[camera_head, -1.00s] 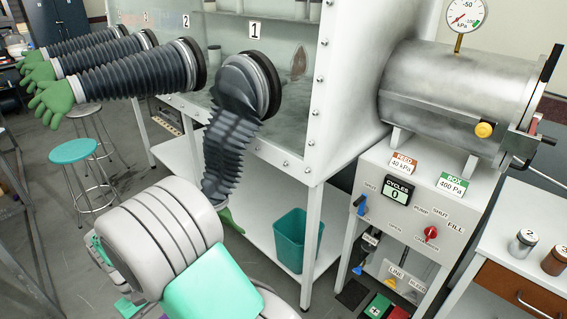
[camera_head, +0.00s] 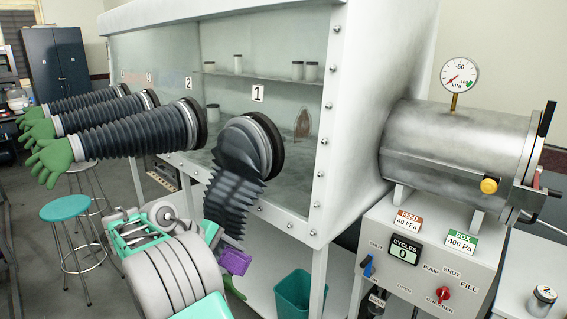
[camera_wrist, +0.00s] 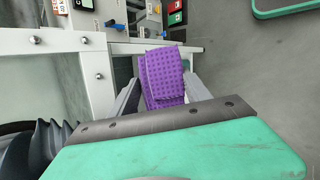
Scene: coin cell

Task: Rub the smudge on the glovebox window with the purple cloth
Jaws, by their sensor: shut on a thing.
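The purple cloth (camera_head: 236,262) is folded and dotted. In the wrist view the cloth (camera_wrist: 163,72) is between the two fingers of my gripper (camera_wrist: 163,92), which is shut on it. In the head view my gripper (camera_head: 222,256) is low in front of the glovebox, beside the hanging sleeve of port 1. A brown oval smudge (camera_head: 302,124) is on the glovebox window (camera_head: 240,108), just right of port 1. The cloth is apart from the window, below and left of the smudge.
Black glove sleeve 1 (camera_head: 232,195) hangs down between my arm and the window. Sleeve 2 (camera_head: 135,135) sticks out to the left with a green glove. The steel antechamber (camera_head: 455,145) is at right. A teal bin (camera_head: 293,296) stands below the glovebox.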

